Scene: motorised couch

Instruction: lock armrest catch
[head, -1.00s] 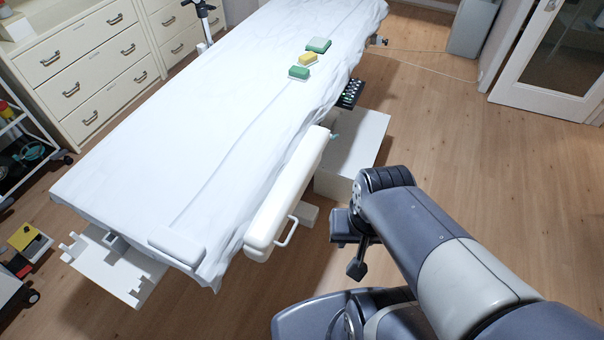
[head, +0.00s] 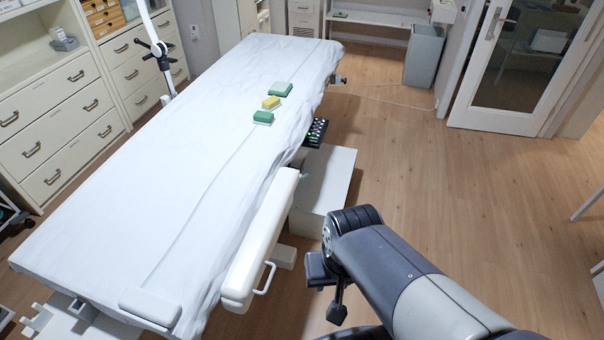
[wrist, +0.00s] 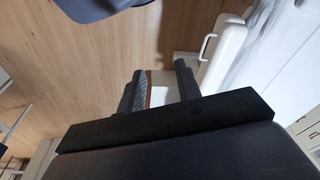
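The white padded armrest (head: 262,235) stands along the right side of the couch (head: 190,180), with a white loop handle (head: 266,279) on its outer side. A tiny teal part (head: 304,174) shows by its far end; I cannot tell if it is the catch or how it is set. My gripper (head: 336,306) hangs to the right of the armrest, apart from it. In the wrist view, my gripper (wrist: 161,78) has its two dark fingers apart with nothing gripped. The armrest (wrist: 224,55) and its handle (wrist: 207,46) are right of the fingers.
Green and yellow blocks (head: 271,103) lie on the sheet. A black button panel (head: 315,132) sits at the couch edge, above a white base box (head: 325,185). Drawer cabinets (head: 60,130) stand at left. The wooden floor (head: 440,190) at right is clear.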

